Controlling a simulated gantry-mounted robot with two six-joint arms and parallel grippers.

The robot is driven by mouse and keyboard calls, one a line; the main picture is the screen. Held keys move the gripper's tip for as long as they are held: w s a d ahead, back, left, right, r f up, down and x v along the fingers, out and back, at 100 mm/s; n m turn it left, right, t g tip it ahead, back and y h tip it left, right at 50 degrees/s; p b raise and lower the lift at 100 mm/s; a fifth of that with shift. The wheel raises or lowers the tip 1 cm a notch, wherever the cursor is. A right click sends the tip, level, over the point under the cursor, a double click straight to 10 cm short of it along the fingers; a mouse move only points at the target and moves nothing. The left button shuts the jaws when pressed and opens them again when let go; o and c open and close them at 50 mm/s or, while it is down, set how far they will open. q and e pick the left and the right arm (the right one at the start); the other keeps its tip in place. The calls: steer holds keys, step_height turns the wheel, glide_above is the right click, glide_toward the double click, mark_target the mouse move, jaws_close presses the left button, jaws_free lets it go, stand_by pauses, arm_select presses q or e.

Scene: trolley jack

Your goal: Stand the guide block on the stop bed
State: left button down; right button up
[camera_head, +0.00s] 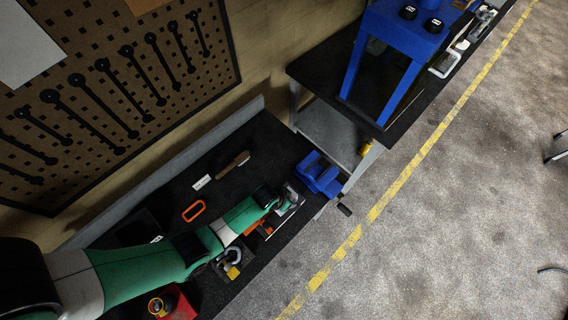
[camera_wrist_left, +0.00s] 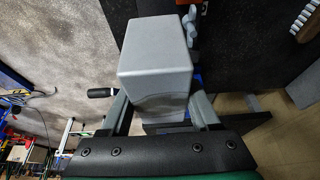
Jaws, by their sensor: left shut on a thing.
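My left gripper (camera_head: 289,202) reaches over the dark bench near its right end. In the left wrist view it (camera_wrist_left: 160,112) is shut on a grey box-shaped block (camera_wrist_left: 156,55), which I take as the guide block. The block sits between the two fingers, its flat top face and one side showing. In the head view the gripper and arm largely cover the block. I cannot tell the stop bed apart with certainty. My right gripper is in neither view.
A blue vise-like fixture (camera_head: 318,175) stands at the bench's right end, close beside my left gripper. An orange ring (camera_head: 194,211), a brush (camera_head: 233,165) and a red box (camera_head: 172,303) lie on the bench. A blue press frame (camera_head: 402,38) stands on another table.

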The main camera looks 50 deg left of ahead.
arm_select(q)
steer(key=shift+w+r, duration=0.1)
step_height(320, 180, down, 9)
steer(key=b, duration=0.8)
steer(key=shift+f+b, duration=0.55)
steer(key=shift+b, duration=0.15)
stand_by(0.3)
